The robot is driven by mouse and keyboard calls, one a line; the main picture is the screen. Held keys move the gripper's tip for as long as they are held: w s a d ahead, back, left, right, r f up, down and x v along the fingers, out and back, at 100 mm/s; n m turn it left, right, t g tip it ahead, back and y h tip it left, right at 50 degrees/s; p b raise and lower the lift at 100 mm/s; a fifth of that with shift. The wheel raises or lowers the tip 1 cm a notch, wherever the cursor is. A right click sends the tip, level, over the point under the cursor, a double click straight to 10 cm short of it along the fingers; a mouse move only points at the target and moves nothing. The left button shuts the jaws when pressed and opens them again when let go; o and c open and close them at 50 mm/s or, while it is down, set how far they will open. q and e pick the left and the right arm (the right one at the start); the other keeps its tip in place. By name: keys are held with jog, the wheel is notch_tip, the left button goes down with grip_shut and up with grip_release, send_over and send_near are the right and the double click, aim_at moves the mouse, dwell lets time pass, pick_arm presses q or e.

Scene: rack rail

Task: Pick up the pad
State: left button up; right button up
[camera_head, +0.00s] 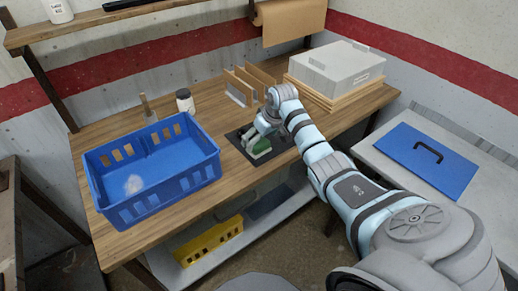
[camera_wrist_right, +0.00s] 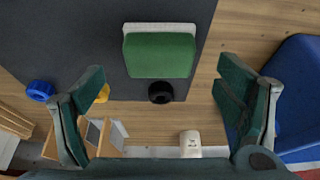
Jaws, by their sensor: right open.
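The pad (camera_wrist_right: 160,55) is a green block with a white backing edge, lying on a dark mat (camera_wrist_right: 60,40) in the right wrist view. In the head view the pad (camera_head: 262,148) is partly covered by my right gripper (camera_head: 252,141). In the right wrist view my right gripper (camera_wrist_right: 163,80) is open, its two dark green fingers wide apart with nothing between the tips. The pad lies beyond the fingertips in that picture, roughly centred between them. I cannot tell the height gap. My left gripper is in neither view.
A blue crate (camera_head: 130,215) stands left of the mat. A grey box (camera_head: 335,66) is at the back right. Blue (camera_wrist_right: 40,91), yellow (camera_wrist_right: 101,93) and black (camera_wrist_right: 160,92) round items lie near the mat's edge.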

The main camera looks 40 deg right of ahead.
aim_at(259, 143)
jog(key=b+x, duration=0.1)
jog(key=x, duration=0.2)
jog(key=shift+f, duration=0.2)
jog(key=shift+r, duration=0.1)
jog(key=c, duration=1.3)
jog(key=shift+r, duration=0.1)
notch_tip(259, 143, up, 20)
jog(key=p, duration=0.2)
jog(key=o, duration=0.6)
jog(key=c, duration=0.5)
